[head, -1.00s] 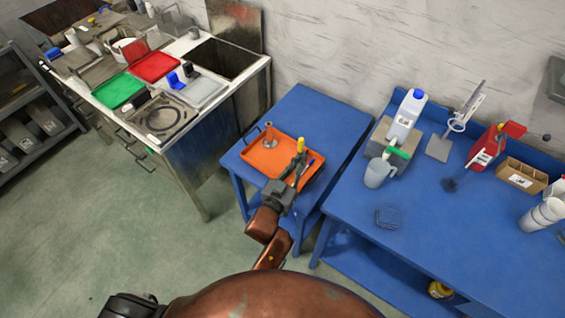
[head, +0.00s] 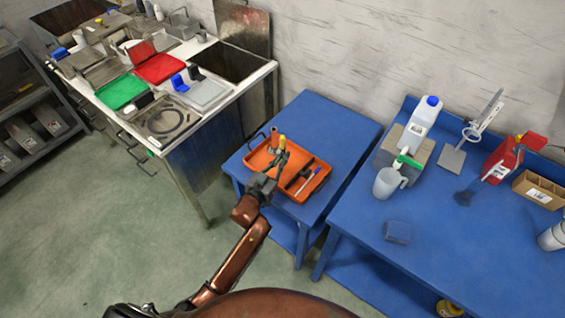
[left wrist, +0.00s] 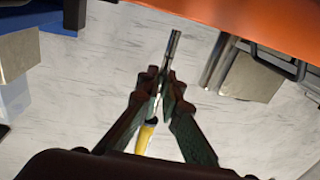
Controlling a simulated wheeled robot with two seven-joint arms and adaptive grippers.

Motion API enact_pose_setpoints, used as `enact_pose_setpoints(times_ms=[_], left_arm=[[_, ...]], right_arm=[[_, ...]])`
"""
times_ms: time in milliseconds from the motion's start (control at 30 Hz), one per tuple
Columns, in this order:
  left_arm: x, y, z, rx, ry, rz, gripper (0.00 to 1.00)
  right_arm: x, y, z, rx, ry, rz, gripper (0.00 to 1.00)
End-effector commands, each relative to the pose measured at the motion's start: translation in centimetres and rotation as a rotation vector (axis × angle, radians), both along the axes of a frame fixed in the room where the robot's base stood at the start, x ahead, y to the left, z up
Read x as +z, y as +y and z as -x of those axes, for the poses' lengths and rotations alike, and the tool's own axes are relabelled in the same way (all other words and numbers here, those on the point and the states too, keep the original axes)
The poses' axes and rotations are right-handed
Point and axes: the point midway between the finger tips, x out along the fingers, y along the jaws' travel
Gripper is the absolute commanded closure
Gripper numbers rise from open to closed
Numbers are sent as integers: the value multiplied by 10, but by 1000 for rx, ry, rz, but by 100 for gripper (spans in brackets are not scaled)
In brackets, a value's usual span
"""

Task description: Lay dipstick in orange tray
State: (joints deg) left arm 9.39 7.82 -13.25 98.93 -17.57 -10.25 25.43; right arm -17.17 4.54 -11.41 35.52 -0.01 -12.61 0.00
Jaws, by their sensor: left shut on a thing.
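The orange tray (head: 255,163) lies on the small blue table, and part of its edge also crosses the top of the left wrist view (left wrist: 250,15). My left gripper (head: 277,163) is over the tray's left part. It is shut on a slim metal rod with a yellow end, which looks like the dipstick (head: 282,143). In the left wrist view the rod (left wrist: 173,48) sticks out beyond the fingertips (left wrist: 167,90), and its yellow part is between the fingers. Whether the rod touches the tray is unclear. My right gripper is out of view.
The small blue table (head: 330,125) is clear behind the tray. A larger blue bench (head: 440,235) with a jug (head: 388,183) stands right.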

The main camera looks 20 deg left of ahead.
Motion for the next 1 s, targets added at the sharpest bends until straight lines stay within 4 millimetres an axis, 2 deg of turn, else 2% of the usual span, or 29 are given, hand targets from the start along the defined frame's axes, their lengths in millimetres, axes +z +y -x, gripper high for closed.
enact_pose_setpoints(times_ms=[100,233,600,633,867,1000], left_arm=[[-23,3,-2,2,6,1,100],[-37,3,-2,1,4,1,100],[-38,2,-2,0,2,1,100],[-39,2,-2,0,2,1,94],[-38,2,-2,0,2,0,78],[-38,2,-2,0,2,0,77]], right_arm=[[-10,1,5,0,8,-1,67],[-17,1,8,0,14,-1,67],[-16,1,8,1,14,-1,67],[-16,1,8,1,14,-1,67],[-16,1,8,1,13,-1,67],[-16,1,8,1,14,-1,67]])
